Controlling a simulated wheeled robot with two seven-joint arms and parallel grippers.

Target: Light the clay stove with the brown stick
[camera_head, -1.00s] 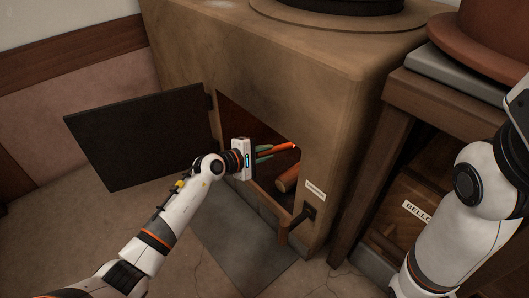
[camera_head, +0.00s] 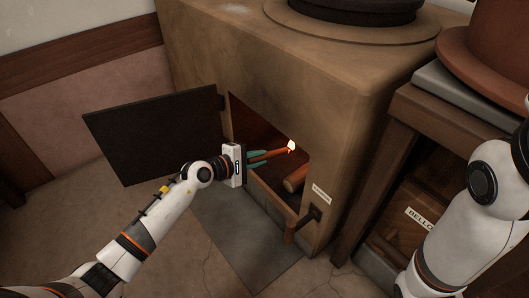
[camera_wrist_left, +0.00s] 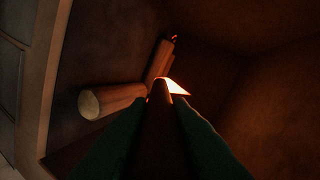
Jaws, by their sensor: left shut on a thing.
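The clay stove (camera_head: 300,95) stands in the middle of the head view with its dark door (camera_head: 155,135) swung open to the left. My left gripper (camera_head: 262,158) reaches into the stove's opening, its green fingers shut on the brown stick (camera_head: 270,155). The stick's far tip carries a bright flame (camera_head: 291,146). In the left wrist view the stick (camera_wrist_left: 158,110) runs forward between the fingers, with the flame (camera_wrist_left: 177,87) at its end. Logs (camera_wrist_left: 112,100) lie inside close by the flame; whether they touch it I cannot tell. My right gripper is out of view.
One log (camera_head: 296,178) shows low in the opening. A handle (camera_head: 303,222) sticks out at the opening's lower right corner. A wooden stand (camera_head: 400,125) with a brown bowl-like object (camera_head: 490,55) on top is at the right.

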